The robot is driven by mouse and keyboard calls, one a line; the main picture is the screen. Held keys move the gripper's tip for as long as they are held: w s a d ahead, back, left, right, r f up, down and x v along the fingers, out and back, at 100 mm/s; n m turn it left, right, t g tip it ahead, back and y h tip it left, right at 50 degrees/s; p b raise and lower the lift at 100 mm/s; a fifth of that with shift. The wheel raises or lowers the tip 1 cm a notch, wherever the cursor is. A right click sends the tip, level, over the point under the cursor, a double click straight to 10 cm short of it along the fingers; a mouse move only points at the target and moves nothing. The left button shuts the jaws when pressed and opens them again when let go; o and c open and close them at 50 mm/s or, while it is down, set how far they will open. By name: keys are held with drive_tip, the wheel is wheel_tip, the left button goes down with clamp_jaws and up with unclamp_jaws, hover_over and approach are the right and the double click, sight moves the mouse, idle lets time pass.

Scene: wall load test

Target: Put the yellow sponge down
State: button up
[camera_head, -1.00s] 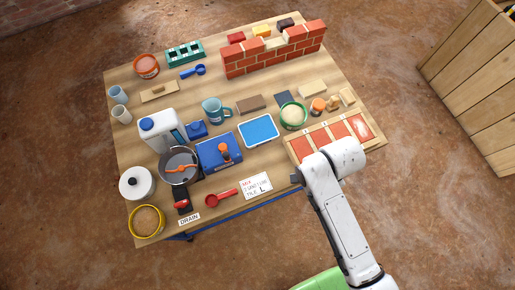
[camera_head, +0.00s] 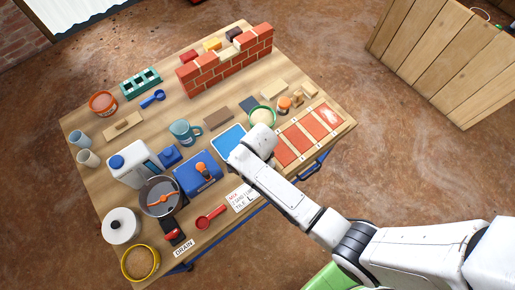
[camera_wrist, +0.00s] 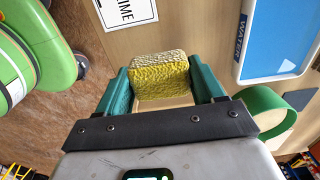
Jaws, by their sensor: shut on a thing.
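The yellow sponge (camera_wrist: 160,75) shows in the wrist view between the two teal fingers of my gripper (camera_wrist: 162,88), which is shut on it. A pale strip lies along the sponge's near side. Wooden tabletop shows beyond the sponge; I cannot tell the gap beneath it. In the head view my white wrist covers the gripper and sponge, near the table's front edge, between the blue tray (camera_head: 229,139) and the white lettered card (camera_head: 241,199). In the wrist view the tray (camera_wrist: 277,40), marked WATER, is to the right and the card (camera_wrist: 126,10) is beyond, to the left.
A green bowl (camera_head: 262,116) stands close behind my wrist. Red tile panels (camera_head: 308,129) lie to the right. A blue box (camera_head: 197,176) and a red scoop (camera_head: 211,217) are to the left. A brick wall (camera_head: 226,64) stands at the back.

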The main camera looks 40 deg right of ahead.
drive_tip(key=shift+w+a+f+b, duration=0.1)
drive_tip(key=shift+w+f+b, duration=0.05)
drive_tip(key=shift+f, duration=0.8)
drive_tip(key=shift+w+f+b, duration=0.15)
drive_tip(key=shift+f, duration=0.8)
drive_tip(key=shift+f, duration=0.15)
drive_tip(key=o, duration=1.2)
wheel_tip(320, 180, up, 12)
drive_tip(key=shift+r+p, duration=0.15)
drive_tip(key=shift+p, duration=0.55)
drive_tip(key=s+d+r+n, duration=0.4)
drive_tip(key=s+n, duration=0.4)
drive_tip(key=s+d+r+n+t, duration=0.1)
drive_tip(key=s+d+r+n, duration=0.3)
drive_tip(key=s+n, duration=0.4)
drive_tip(key=shift+s+r+n, duration=0.25)
drive_tip(key=shift+r+n, duration=0.05)
drive_tip(key=shift+n, duration=0.4)
